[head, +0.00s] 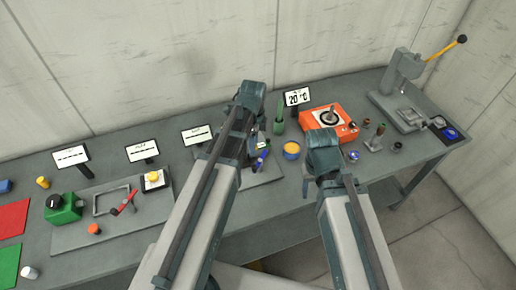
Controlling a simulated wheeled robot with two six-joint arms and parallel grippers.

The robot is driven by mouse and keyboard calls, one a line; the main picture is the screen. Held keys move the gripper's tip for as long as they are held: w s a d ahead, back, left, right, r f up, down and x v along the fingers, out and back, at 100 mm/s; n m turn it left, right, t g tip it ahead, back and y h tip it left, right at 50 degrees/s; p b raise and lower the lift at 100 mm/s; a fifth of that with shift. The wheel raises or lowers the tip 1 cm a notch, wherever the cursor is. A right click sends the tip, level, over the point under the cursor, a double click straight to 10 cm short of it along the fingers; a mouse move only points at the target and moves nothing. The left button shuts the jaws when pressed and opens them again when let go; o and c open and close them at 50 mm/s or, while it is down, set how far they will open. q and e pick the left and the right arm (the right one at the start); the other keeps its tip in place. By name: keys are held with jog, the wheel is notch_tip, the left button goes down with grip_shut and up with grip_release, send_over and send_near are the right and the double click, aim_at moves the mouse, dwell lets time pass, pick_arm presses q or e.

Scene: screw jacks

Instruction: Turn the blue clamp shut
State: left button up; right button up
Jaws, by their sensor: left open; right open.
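A small blue-violet part (261,161) shows on a grey plate (270,174) in the middle of the bench, just right of my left arm. It may be the blue clamp, but it is too small and too covered to be sure. My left gripper (254,146) is open, close to this part and largely hidden by my arm; I cannot tell whether it touches it. My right gripper (307,186) is open, mostly hidden behind my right arm, over the front of the bench and apart from the blue-violet part.
An orange box (321,119) with a dial and a yellow-orange bowl (291,151) stand right of the plate. A grey press (400,80) with a yellow lever is at the far right. A green block (62,208) and a red sheet (11,219) lie left. Small sign cards line the back.

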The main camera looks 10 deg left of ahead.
aim_at(254, 167)
pick_arm(q)
notch_tip(254, 167, down, 14)
jog(key=b, duration=1.4)
jog(key=shift+r, duration=0.15)
jog(key=shift+r, duration=0.1)
grip_shut()
